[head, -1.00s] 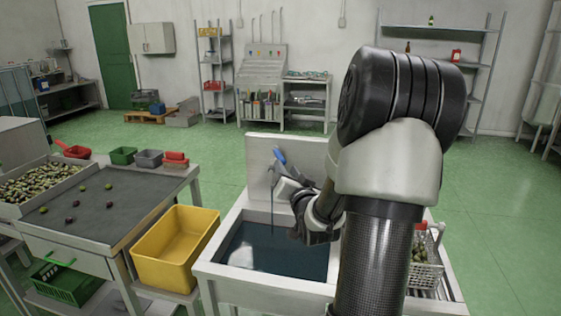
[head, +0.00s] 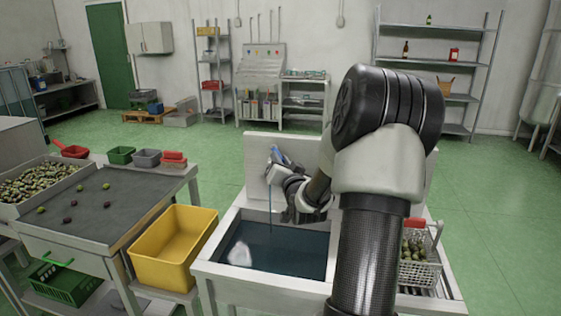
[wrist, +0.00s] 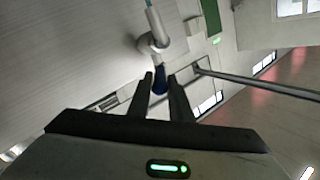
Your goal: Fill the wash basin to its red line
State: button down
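The white wash basin (head: 262,287) holds dark water (head: 285,250). A thin stream (head: 269,205) runs into it from the tap at its back panel. The red line cannot be made out. The tap's blue lever (head: 281,156) shows tilted above my gripper (head: 284,168). A grey tap pipe (wrist: 155,22) with a ring lies just beyond. My arm hides the basin's right part.
A yellow tub (head: 172,250) stands close left of the basin, beside a sorting table (head: 95,212) with loose olives. A wire basket of olives (head: 418,268) sits right of the basin. Shelves line the back wall. The green floor behind the basin is clear.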

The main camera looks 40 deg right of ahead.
jog(key=shift+w+a+f+m+g+h+b, duration=0.25)
jog(key=shift+a+m+h+b, duration=0.3)
jog(key=shift+b, duration=0.5)
jog(key=shift+w+a+r+m+g+h+b, duration=0.15)
jog(key=shift+w+a+m+g+h+b, duration=0.25)
jog(key=shift+m+g+h+b, duration=0.45)
jog(key=shift+w+a+r+m+g+h+b, duration=0.1)
jog(key=shift+w+a+m+g+h+b, duration=0.3)
jog(key=shift+m+g+h, duration=0.45)
jog(key=shift+w+a+r+m+g+h+b, duration=0.15)
jog(key=shift+w+a+m+g+h+b, duration=0.3)
jog(key=shift+h, duration=0.7)
jog(key=shift+s, duration=0.15)
jog(key=c, duration=1.7)
grip_release()
jog(key=shift+f, duration=0.1)
